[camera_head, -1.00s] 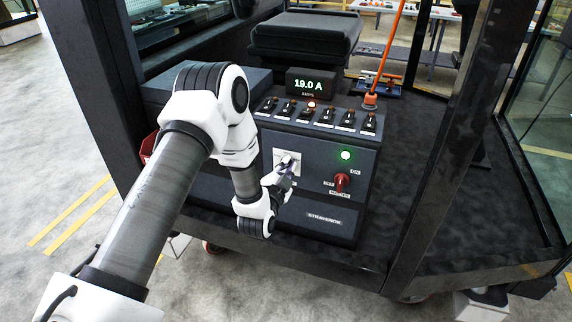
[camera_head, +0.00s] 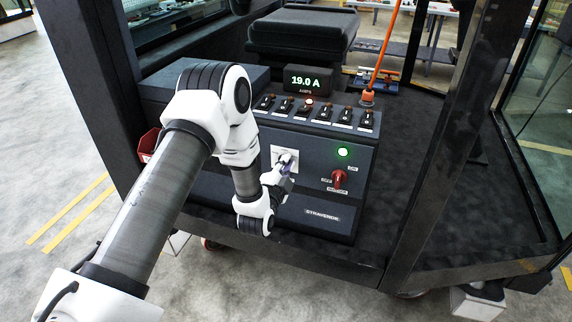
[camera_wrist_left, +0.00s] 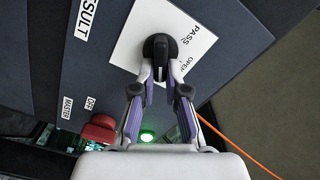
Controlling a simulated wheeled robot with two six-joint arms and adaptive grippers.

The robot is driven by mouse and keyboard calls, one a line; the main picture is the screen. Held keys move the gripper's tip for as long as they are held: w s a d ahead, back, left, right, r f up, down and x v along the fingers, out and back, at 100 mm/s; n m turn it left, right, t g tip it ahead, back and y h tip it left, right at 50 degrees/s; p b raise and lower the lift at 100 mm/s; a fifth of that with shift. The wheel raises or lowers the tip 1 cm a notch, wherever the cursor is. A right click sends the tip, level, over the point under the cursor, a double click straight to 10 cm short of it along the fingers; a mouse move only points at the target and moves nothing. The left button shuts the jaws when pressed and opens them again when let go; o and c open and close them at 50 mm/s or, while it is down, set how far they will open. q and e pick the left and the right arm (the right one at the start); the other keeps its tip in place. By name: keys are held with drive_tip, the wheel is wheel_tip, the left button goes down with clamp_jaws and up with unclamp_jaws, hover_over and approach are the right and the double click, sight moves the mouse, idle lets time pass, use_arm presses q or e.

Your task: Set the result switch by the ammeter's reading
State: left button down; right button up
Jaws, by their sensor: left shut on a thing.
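The ammeter (camera_head: 308,80) on top of the dark console reads 19.0 A in green. The result switch is a black knob (camera_wrist_left: 160,46) on a white plate (camera_wrist_left: 128,46) in the left wrist view. PASS and part of another label, OPEN, can be read on the plate, and RESULT stands beside it. In the head view the plate (camera_head: 278,154) is partly hidden by my left gripper (camera_head: 286,163). In the left wrist view my left gripper (camera_wrist_left: 160,76) is shut on the knob, with a fingertip on each side. My right gripper is not in view.
A red master knob (camera_head: 339,179) sits right of the plate under a lit green lamp (camera_head: 343,152). A row of toggle switches (camera_head: 325,113) runs along the console top, with one lit red lamp (camera_head: 309,101). A dark cab post (camera_head: 437,140) stands to the right.

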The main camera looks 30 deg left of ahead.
use_arm(q)
drive_tip(key=c, duration=1.2)
unclamp_jaws()
drive_tip(key=shift+s, duration=0.1)
drive_tip(key=v, duration=1.2)
drive_tip(key=shift+f, duration=0.15)
